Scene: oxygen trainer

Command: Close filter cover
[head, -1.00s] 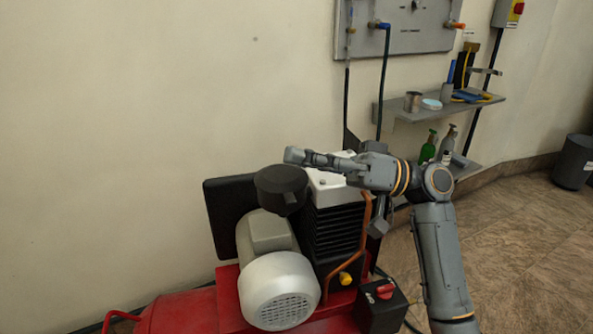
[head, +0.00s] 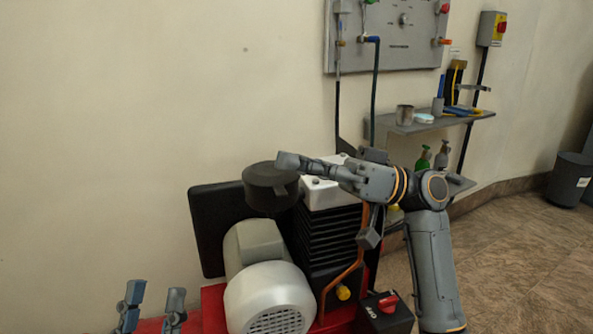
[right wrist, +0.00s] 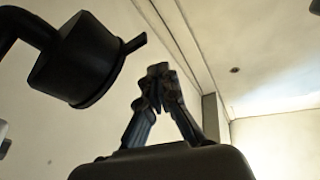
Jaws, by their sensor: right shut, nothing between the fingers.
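The black round filter (head: 270,190) with its cover stands on the compressor, left of the white cylinder head. In the right wrist view the filter (right wrist: 75,60) is a dark drum with a small tab on its rim, pointing toward my fingers. I cannot tell whether the cover sits fully flush. My right gripper (head: 287,161) is shut and empty, its tips at the filter's upper right edge in the head view. In the right wrist view its tips (right wrist: 157,75) appear apart from the drum. My left gripper (head: 152,298) is open and empty at the lower left.
The compressor's grey motor (head: 268,300), black finned block (head: 325,240) and copper pipe (head: 345,275) lie below my right arm. A black panel (head: 207,225) stands behind the filter. A wall shelf (head: 430,123) is at the right. The wall area left of the compressor is clear.

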